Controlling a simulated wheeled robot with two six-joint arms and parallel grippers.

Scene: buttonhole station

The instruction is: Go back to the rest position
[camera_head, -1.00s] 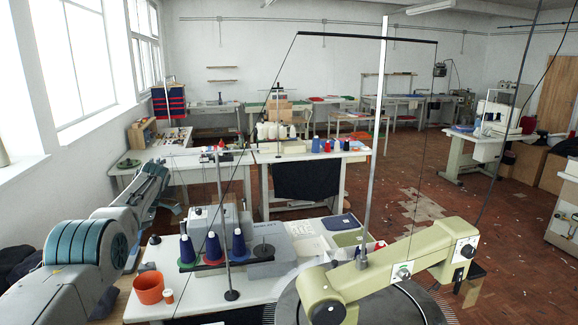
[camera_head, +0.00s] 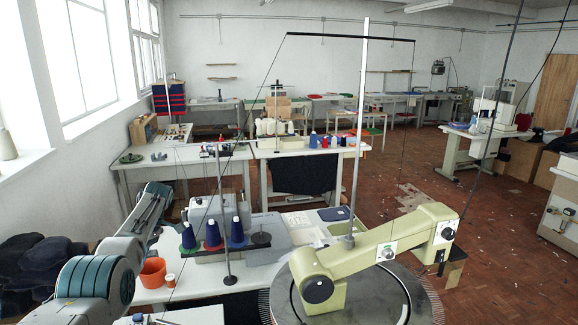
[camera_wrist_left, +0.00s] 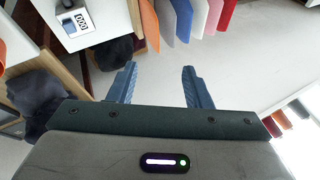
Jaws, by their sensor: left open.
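My left gripper (camera_wrist_left: 157,85) shows in the left wrist view with its two blue fingers apart and nothing between them. In the head view my left arm comes in from the lower left, with its gripper hidden from sight. The arm is beside the near white table, left of the orange cup (camera_head: 153,270). My right gripper is in neither view.
A green-beige machine (camera_head: 380,255) with a round dark plate stands at the front right. Blue thread cones (camera_head: 213,235) stand behind the orange cup. Dark cloth (camera_head: 38,262) is heaped at the left. Open brick-coloured floor (camera_head: 420,165) lies beyond.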

